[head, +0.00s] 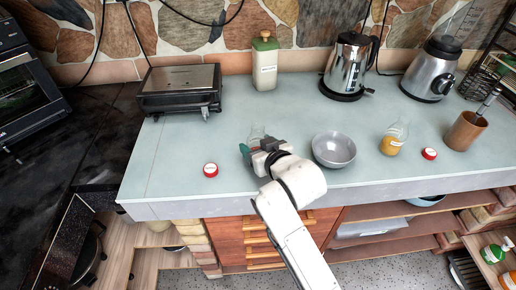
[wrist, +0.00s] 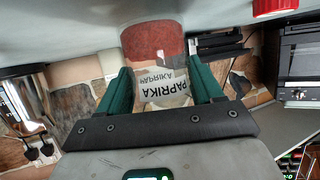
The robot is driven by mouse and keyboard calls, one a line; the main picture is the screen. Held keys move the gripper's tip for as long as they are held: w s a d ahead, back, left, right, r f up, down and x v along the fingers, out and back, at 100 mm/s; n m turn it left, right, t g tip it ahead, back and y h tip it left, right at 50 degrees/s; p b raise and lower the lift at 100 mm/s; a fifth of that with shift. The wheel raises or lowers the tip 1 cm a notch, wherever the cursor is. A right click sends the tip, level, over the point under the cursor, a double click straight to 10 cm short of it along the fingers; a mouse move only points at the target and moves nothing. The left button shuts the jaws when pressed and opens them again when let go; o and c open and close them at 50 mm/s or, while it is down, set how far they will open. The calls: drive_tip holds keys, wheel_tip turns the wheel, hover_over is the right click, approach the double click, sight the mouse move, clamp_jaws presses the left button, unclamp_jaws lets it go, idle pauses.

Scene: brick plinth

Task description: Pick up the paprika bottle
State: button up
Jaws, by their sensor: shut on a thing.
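The paprika bottle is clear, with red powder inside and a white label reading PAPRIKA. It stands out clearly in the wrist view (wrist: 153,42), between the green fingers of my gripper (wrist: 160,72), which is shut on it. In the head view my gripper (head: 254,147) is low over the front of the counter, and the clear top of the bottle (head: 257,132) shows just behind it.
On the pale counter (head: 170,190), a red cap (head: 211,170) lies left of my gripper and a grey bowl (head: 334,149) sits close right. Farther right are a clear bottle with orange contents (head: 392,142) and another red cap (head: 429,153). A grill, canister, kettle and blender stand behind.

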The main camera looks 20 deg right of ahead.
drive_tip(key=shift+r, duration=0.8)
drive_tip(key=s+r, duration=0.1)
drive_tip(key=r, duration=0.1)
drive_tip(key=s+r, duration=0.4)
drive_tip(key=shift+a+r, duration=0.1)
drive_tip(key=shift+r, duration=0.15)
approach(259, 132)
drive_tip(key=shift+s+a+r+b, duration=0.2)
drive_tip(key=shift+s+r, duration=0.15)
drive_tip(key=shift+s, duration=0.45)
drive_tip(key=shift+s+a+r+b, duration=0.15)
drive_tip(key=shift+s+r, duration=0.15)
drive_tip(key=shift+s, duration=0.45)
